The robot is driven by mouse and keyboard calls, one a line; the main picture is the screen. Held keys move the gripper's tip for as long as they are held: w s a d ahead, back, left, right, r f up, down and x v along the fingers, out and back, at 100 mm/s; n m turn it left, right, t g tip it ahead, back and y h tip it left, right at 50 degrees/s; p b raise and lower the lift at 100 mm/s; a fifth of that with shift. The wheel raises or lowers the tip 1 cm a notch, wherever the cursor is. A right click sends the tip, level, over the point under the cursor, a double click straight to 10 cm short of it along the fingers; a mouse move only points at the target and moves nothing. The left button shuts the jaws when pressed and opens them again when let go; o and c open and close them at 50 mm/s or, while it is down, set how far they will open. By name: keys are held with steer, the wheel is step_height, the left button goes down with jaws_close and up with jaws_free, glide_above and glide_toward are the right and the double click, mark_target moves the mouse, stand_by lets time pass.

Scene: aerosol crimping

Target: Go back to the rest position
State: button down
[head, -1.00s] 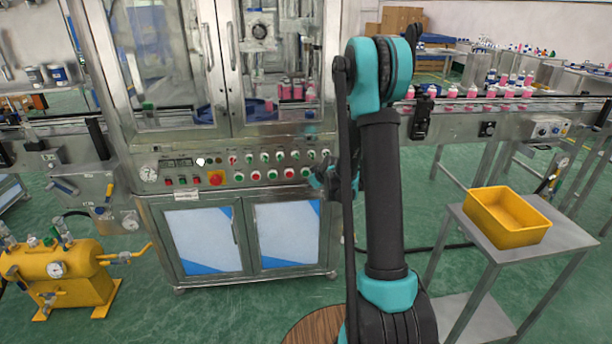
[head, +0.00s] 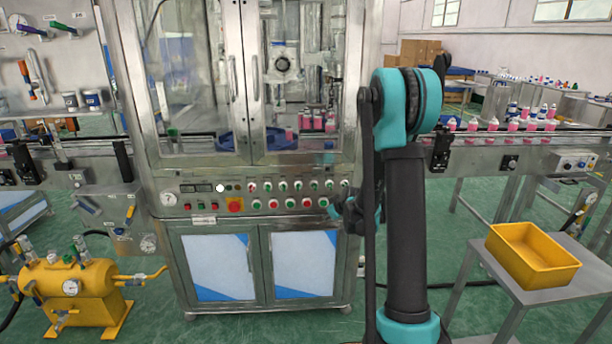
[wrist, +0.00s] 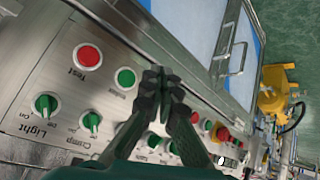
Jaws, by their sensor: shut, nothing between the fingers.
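My gripper (wrist: 162,85) shows in the wrist view with its dark fingers together and nothing between them. Behind it is the machine's steel control panel (wrist: 50,75), with a red button (wrist: 89,57), a green button (wrist: 126,78) and green knobs. In the head view my raised arm stands right of the panel (head: 250,188). My gripper (head: 343,208) is partly hidden there by my own arm, near the panel's right end.
The crimping machine's cabinet (head: 208,268) fills the centre. A yellow bin (head: 533,255) sits on a steel side table (head: 560,285) at right. A yellow tank (head: 70,290) stands at left. A conveyor (head: 490,160) carries pink bottles at right. Green floor shows between them.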

steer(key=s+d+r+m+g+h, duration=0.1)
steer(key=s+d+m+g, duration=0.1)
steer(key=s, duration=1.7)
steer(key=s+d+r+m+g+h, duration=0.1)
steer(key=s+m, duration=0.4)
steer(key=s, duration=1.4)
steer(key=shift+d+r+g+h, duration=0.4)
steer(key=shift+g, duration=0.4)
steer(key=shift+w, duration=0.1)
